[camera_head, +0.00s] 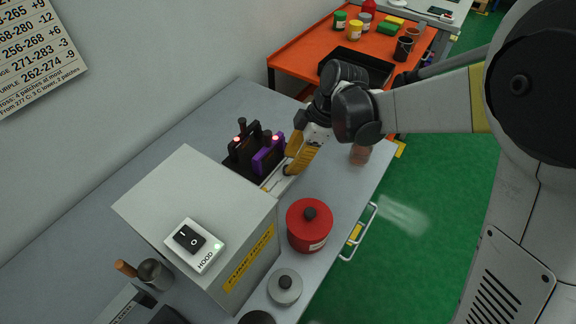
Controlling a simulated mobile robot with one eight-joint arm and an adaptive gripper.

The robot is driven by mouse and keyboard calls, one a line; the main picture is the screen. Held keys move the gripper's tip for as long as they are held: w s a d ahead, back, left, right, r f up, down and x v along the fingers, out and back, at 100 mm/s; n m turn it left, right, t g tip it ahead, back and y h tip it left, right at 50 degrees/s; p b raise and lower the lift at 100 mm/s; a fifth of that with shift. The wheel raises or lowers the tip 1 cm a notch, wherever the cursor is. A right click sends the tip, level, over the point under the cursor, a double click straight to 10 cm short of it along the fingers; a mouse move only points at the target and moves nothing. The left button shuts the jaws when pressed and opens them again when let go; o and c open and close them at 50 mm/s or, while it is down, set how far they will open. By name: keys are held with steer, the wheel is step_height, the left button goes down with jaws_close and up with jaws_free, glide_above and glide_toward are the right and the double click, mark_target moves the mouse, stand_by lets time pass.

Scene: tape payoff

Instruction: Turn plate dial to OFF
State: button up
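No dial can be made out clearly. A dark unit (233,167) with a pale front strip (271,183) stands on the grey bench behind the hood box; it may be the plate. A black block (243,150) and a purple block (267,160) stand on it, with small red lights at their tops. My gripper (284,173), with yellow fingers, reaches down at the right end of this unit, close to its pale front. The fingers cover part of that front. Their gap and any contact are too small to tell.
The white hood box (190,180) with a rocker switch (189,238) stands in front. A red canister (309,226) and a grey lidded pot (284,287) stand right of it. An orange table (290,55) is behind; green floor lies right.

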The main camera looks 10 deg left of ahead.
steer(key=s+v, duration=0.1)
steer(key=v, duration=0.8)
steer(key=shift+w, duration=0.45)
steer(key=shift+f, duration=0.1)
steer(key=s+d+r+m+t+h, duration=0.2)
steer(key=s+d+m+t, duration=0.2)
steer(key=d+m, duration=0.6)
steer(key=s+d+r+m+t+h, duration=0.2)
steer(key=s+d+m+t, duration=0.2)
steer(key=s+d+m, duration=0.5)
steer(key=d+m, duration=0.2)
steer(key=d, duration=0.4)
steer(key=shift+r, duration=0.25)
